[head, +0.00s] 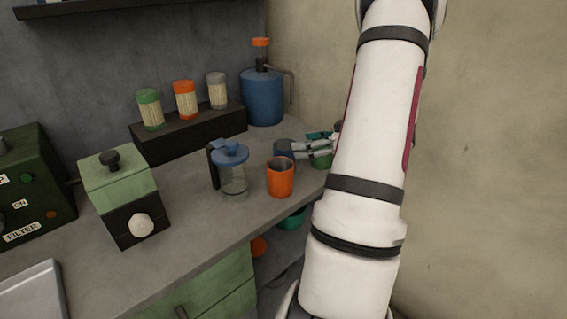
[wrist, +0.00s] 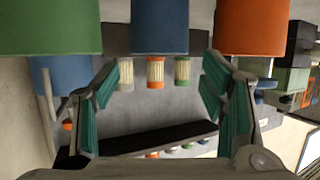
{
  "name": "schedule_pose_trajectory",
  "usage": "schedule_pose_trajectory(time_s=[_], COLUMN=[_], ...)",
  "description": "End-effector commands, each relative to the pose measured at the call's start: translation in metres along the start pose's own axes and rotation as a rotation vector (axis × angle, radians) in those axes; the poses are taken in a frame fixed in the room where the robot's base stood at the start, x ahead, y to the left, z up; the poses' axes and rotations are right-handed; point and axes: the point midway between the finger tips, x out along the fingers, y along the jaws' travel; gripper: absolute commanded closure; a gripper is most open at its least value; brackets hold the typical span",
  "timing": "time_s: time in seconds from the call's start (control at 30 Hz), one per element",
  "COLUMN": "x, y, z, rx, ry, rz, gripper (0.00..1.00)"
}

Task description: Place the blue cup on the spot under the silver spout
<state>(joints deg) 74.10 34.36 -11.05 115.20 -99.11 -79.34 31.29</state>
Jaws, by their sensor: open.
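The blue cup (head: 283,147) stands on the counter behind the orange cup, partly hidden by my gripper in the head view. In the wrist view, which looks upside down, the blue cup (wrist: 160,28) shows at the top middle. My gripper (head: 296,151) is open, its fingertips close to the blue cup. In the wrist view my gripper (wrist: 165,68) has nothing between its teal pads. The silver spout (head: 288,82) bends down from the right side of the blue tank (head: 262,98) at the back corner. Bare counter shows under it.
The orange cup (head: 280,178) stands left of my gripper, and a green cup (head: 321,160) stands close beside it. A glass jug with a blue lid (head: 232,170) is further left. Canisters stand on a dark riser (head: 190,132). A wall borders the counter at right.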

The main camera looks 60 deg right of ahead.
Motion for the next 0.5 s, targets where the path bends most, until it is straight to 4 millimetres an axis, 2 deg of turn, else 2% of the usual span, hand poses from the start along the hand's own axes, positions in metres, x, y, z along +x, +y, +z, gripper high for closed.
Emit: schedule_pose_trajectory(time_s=[0.27, 0.5], x=[0.016, 0.050], y=[0.000, 0.000], z=[0.001, 0.004], rx=[0.000, -0.001], ry=[0.000, 0.000], rz=[0.000, -0.001], gripper=[0.35, 0.35])
